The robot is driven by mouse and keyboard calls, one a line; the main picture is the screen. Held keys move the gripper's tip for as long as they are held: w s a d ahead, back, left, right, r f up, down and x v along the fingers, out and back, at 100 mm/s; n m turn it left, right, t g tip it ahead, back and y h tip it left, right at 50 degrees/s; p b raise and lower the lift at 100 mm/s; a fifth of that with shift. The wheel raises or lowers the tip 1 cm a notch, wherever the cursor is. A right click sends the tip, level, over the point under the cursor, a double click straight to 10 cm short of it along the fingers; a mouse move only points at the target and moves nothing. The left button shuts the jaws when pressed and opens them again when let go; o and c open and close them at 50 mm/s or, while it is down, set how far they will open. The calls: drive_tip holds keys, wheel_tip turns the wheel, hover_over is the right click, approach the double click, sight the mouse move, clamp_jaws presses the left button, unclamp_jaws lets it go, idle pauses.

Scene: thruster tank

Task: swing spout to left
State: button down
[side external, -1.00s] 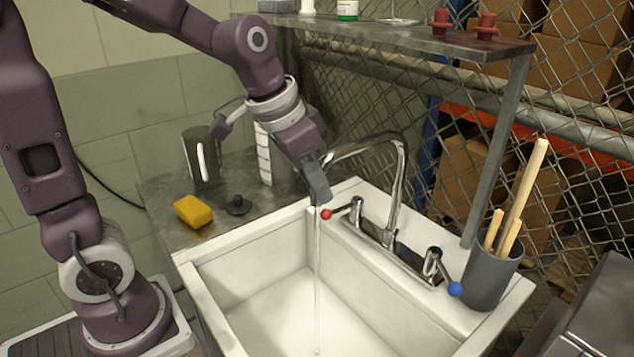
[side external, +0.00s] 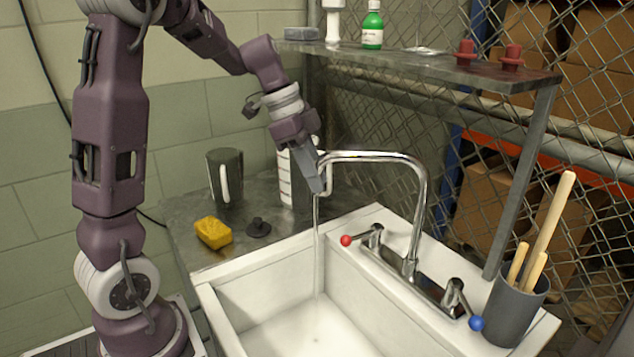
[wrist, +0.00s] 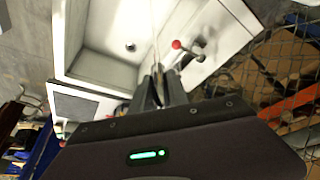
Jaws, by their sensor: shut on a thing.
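The chrome spout (side external: 375,157) arches from the faucet base (side external: 420,285) on the sink's rear ledge and reaches left in the side view. My gripper (side external: 319,186) is shut on the spout's free end, which the fingers partly hide. A thin water stream (side external: 317,250) falls from there into the white sink (side external: 260,262). In the wrist view my fingers (wrist: 157,88) are close together, with the sink basin (wrist: 110,38) beyond; the spout is hard to make out there.
A red-knobbed handle (side external: 346,240) and a blue-knobbed handle (side external: 476,323) flank the spout base. A grey cup with sticks (side external: 515,308) stands right. A yellow sponge (side external: 213,233), black stopper (side external: 258,228), dark mug (side external: 225,178) and white container (side external: 286,180) are left. A metal shelf (side external: 430,68) is behind.

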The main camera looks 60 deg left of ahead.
drive_tip(key=shift+w+a+m, duration=0.3)
drive_tip(key=shift+w+a, duration=0.1)
drive_tip(key=c, duration=1.3)
unclamp_jaws()
drive_tip(key=v, duration=0.7)
drive_tip(key=shift+r, duration=0.1)
